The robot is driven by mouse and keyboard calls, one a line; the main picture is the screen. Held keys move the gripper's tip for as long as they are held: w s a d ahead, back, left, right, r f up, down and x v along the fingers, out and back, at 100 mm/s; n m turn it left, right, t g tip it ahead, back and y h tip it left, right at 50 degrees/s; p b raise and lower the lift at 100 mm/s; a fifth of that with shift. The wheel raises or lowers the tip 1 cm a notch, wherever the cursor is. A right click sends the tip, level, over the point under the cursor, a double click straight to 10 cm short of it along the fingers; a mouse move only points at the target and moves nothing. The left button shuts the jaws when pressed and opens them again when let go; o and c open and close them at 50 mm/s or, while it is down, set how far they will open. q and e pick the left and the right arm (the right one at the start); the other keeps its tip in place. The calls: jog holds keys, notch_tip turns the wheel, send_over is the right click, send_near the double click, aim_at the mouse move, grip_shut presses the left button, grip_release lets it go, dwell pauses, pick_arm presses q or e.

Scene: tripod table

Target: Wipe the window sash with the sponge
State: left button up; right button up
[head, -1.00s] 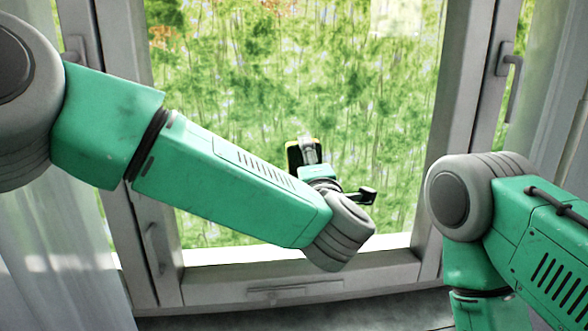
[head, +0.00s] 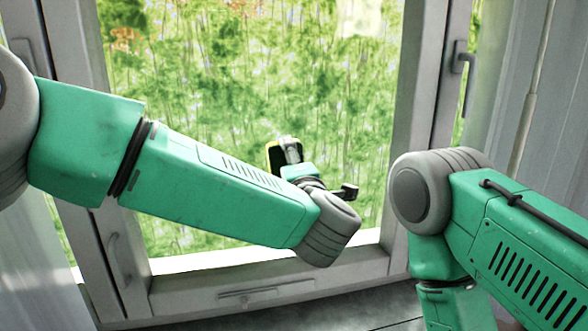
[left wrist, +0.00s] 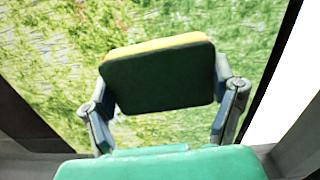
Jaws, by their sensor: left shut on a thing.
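The window sash (head: 399,130) is a grey frame around a large pane with green foliage behind it. The sponge (left wrist: 160,77) has a dark green face and a yellow layer. In the left wrist view it sits between the two fingers of my left gripper (left wrist: 163,105), which is shut on it. In the head view the sponge (head: 274,158) shows as a small yellow and black edge in front of the pane, partly hidden by the gripper. I cannot tell whether it touches the glass. My right arm hangs at the right, its gripper out of frame.
A window handle (head: 463,75) is on the right frame, and another handle (head: 119,259) is at the lower left. Pale curtains (head: 530,120) hang on the right, with another at the lower left. The grey sill (head: 390,305) below the window looks clear.

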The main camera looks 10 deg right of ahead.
aim_at(260, 164)
pick_arm(q)
jog(key=shift+w+a+r, duration=0.1)
jog(key=shift+a, duration=1.2)
jog(key=shift+w+a, duration=0.1)
jog(key=shift+a, duration=1.15)
jog(key=a+b, duration=0.1)
jog(key=a, duration=0.7)
jog(key=shift+s+b, duration=0.3)
jog(key=shift+b, duration=0.05)
jog(key=s, duration=0.6)
jog(key=shift+b, duration=0.35)
jog(key=shift+s+d, duration=0.1)
